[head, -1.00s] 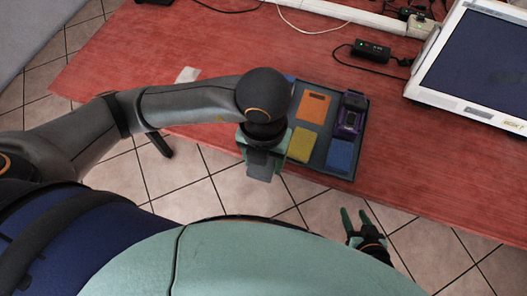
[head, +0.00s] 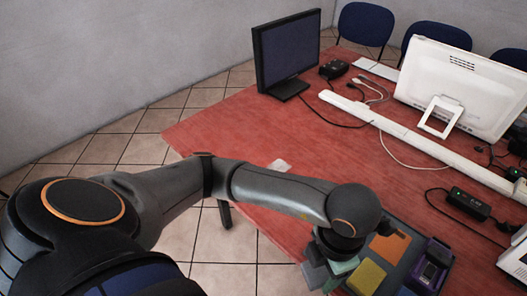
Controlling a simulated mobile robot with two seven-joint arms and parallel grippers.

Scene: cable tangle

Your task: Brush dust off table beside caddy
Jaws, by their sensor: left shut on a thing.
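The caddy (head: 406,259) is a dark tray at the table's near edge, at the bottom right. It holds an orange block (head: 390,245), a yellow block (head: 367,277) and a purple-and-black device (head: 432,266). The picture edge cuts off its near part. My left gripper (head: 328,272) points down just left of the caddy, by the table's near edge. Its green fingers are shut on a grey block-like thing (head: 314,277), mostly hidden by the wrist. I cannot tell whether this is a brush. A small pale patch (head: 279,165) lies on the red table (head: 230,130), beyond my left forearm. My right gripper is out of view.
A dark monitor (head: 287,52) stands at the back left and a white screen (head: 461,83) at the back right. A white cable duct (head: 420,141), loose cables and a black power adapter (head: 468,204) lie across the table. The left table area is mostly clear.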

